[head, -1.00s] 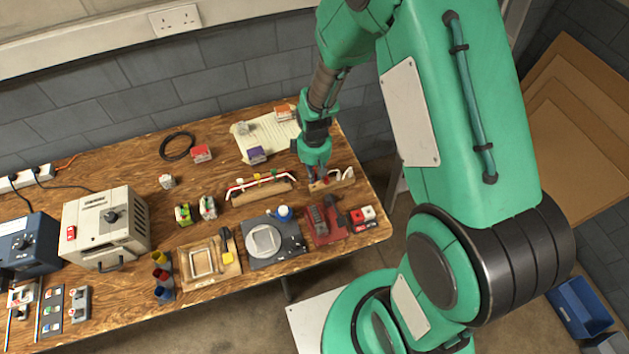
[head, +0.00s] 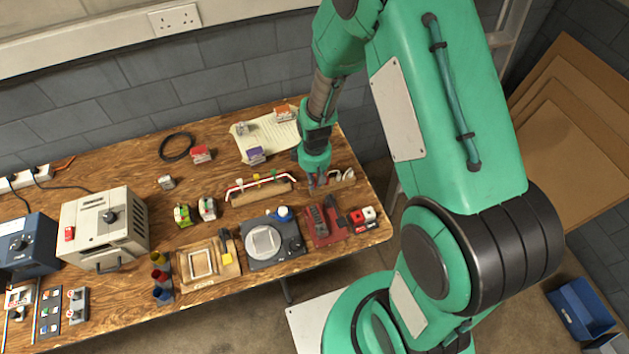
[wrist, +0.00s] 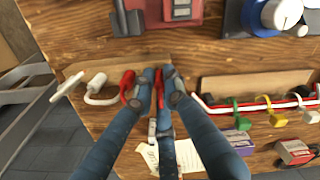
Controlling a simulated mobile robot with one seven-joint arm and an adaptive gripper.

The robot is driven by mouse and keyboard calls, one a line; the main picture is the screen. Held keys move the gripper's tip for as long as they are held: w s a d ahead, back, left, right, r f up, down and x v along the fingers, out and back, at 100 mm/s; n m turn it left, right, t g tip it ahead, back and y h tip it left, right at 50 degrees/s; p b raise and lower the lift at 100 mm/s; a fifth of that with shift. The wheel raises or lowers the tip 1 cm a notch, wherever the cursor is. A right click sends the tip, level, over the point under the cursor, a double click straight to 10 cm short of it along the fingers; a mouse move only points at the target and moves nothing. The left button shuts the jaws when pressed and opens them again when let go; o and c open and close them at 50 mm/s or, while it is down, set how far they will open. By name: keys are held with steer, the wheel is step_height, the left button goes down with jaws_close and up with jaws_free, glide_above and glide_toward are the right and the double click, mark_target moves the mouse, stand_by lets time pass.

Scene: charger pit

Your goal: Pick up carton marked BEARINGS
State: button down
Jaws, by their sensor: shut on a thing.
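Several small cartons lie on the wooden bench: a red one (head: 201,154), a purple one (head: 256,155) and an orange one (head: 284,114). Their lettering is too small to read, so I cannot tell which is marked BEARINGS. The purple carton also shows in the wrist view (wrist: 238,142), with a red carton (wrist: 294,152) at the right edge. My gripper (wrist: 160,88) is at a small hook rack (wrist: 112,72) near the bench's right end, apart from these cartons. Its fingers are shut on a red hook-like piece (wrist: 159,92), partly hidden between them. The gripper also shows in the head view (head: 315,182).
A longer rack (head: 262,192) with coloured hooks stands just left of my gripper. A red-based device (head: 322,238) and a dark scale-like plate (head: 262,258) lie in front. A paper sheet (head: 272,140) lies behind. A grey box (head: 103,230) stands at left.

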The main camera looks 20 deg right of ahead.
steer(key=shift+f, duration=0.45)
steer(key=c, duration=1.8)
jaws_free()
steer(key=shift+o, duration=0.2)
step_height(320, 180, up, 13)
steer(key=p, duration=0.2)
steer(key=shift+p, duration=0.35)
steer(key=shift+r, duration=0.1)
